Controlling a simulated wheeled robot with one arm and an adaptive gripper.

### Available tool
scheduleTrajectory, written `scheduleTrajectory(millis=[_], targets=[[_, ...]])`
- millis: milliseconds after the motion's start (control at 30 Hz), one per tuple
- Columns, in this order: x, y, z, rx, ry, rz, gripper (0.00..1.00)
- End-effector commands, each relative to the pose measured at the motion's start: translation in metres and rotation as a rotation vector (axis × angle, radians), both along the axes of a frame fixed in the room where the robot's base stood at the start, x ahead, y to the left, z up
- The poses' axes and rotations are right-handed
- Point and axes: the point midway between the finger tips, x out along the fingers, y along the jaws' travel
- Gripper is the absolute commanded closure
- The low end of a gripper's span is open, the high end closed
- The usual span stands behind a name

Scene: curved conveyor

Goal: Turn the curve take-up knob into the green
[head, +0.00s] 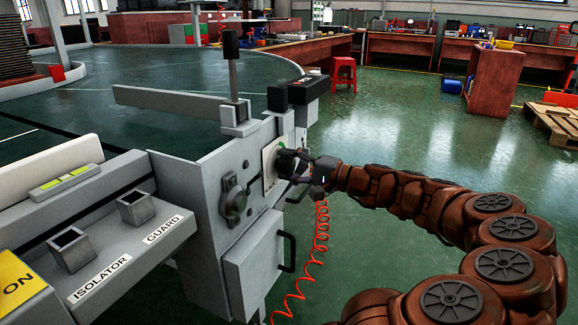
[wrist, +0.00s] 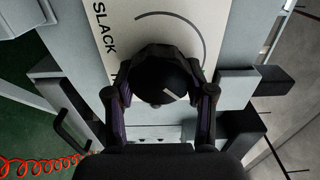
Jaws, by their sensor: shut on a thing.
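The take-up knob is a black round knob (wrist: 160,75) with a pale pointer mark, on a cream dial plate (wrist: 115,20) lettered "SLACK". A dark arc shows on the plate beside the knob; the green part is not clear in the wrist view. My gripper (wrist: 160,100) has its two fingers on either side of the knob, shut on it. In the head view my gripper (head: 312,172) reaches from the right to the dial plate (head: 271,160) on the side of the grey conveyor frame, and it hides part of the knob.
A grey box with a black handle (head: 287,250) is below the plate. A red coiled hose (head: 321,225) hangs beneath my gripper. Panel sockets marked ISOLATOR (head: 70,250) and GUARD (head: 136,208) are at left. Open green floor lies behind my arm.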

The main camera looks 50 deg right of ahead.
Motion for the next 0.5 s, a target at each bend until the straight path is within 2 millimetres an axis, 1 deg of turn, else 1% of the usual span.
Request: scheduleTrajectory(millis=[133, 167, 200, 400, 500], targets=[[-0.0001, 0.0003, -0.0005, 0.0, 0.001, 0.001, 0.81], [-0.0001, 0.0003, -0.0005, 0.0, 0.001, 0.001, 0.44], [0.0, 0.0004, -0.0005, 0.0, 0.001, 0.001, 0.4], [0.0, 0.0003, -0.0003, 0.001, 0.001, 0.001, 0.21], [0.0001, 0.0003, -0.0003, 0.001, 0.001, 0.001, 0.21]])
